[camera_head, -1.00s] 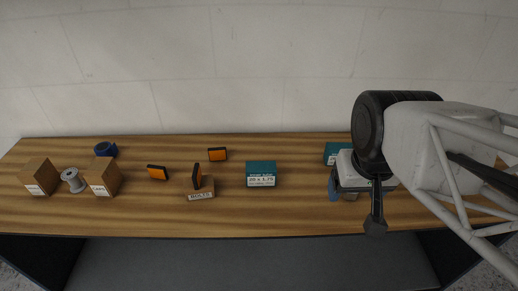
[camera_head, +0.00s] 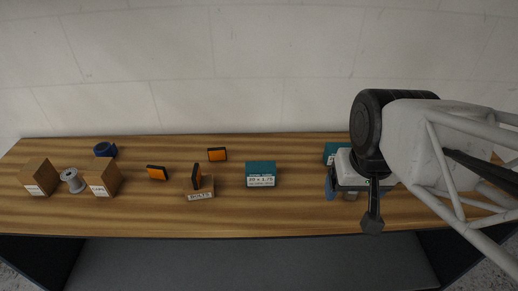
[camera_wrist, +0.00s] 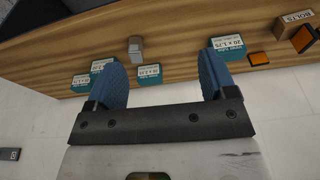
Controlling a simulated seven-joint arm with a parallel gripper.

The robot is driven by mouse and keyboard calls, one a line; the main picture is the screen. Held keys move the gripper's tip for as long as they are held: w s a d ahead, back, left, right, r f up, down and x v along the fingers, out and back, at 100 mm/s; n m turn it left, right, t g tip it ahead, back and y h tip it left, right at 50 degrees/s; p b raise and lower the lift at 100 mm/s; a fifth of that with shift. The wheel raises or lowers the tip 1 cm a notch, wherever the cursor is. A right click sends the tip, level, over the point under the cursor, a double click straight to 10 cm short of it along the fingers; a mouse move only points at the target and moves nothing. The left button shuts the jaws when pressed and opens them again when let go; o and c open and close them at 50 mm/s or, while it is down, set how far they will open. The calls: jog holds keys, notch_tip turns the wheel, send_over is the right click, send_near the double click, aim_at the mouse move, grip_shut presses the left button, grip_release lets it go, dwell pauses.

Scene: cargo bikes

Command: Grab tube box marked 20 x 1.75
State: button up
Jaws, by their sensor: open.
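A teal tube box (camera_head: 261,174) with a white label reading 20 x 1.75 stands on the wooden bench, right of middle in the head view. It also shows in the wrist view (camera_wrist: 229,45), beyond the right fingertip. My gripper (camera_wrist: 163,80) is open and empty, with its blue fingers wide apart. In the head view it hangs to the right of this box, largely hidden by my arm. More teal boxes appear at the left in the wrist view: one (camera_wrist: 103,64), another (camera_wrist: 81,82), and a third (camera_wrist: 149,74) between the fingers. Their small labels are hard to read.
A grey block (camera_wrist: 135,47) stands near those teal boxes. The bench between marked box and gripper is clear.

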jog(key=w+a+f+m+g+y, duration=0.4)
jog(key=w+a+f+m+y, duration=0.3)
jog(key=w, duration=0.3)
jog(key=m+t+y, duration=0.1)
jog(key=m+y, duration=0.5)
jog(key=m, duration=0.4)
send_near(264, 166)
jog(key=s+a, duration=0.1)
jog(key=a, duration=0.1)
jog(key=shift+w+f+m+y, duration=0.3)
jog(key=shift+w+f, duration=0.1)
jog(key=shift+f, duration=0.35)
jog(key=shift+x, duration=1.25)
jog(key=shift+a, duration=0.15)
jog(key=shift+x, duration=2.5)
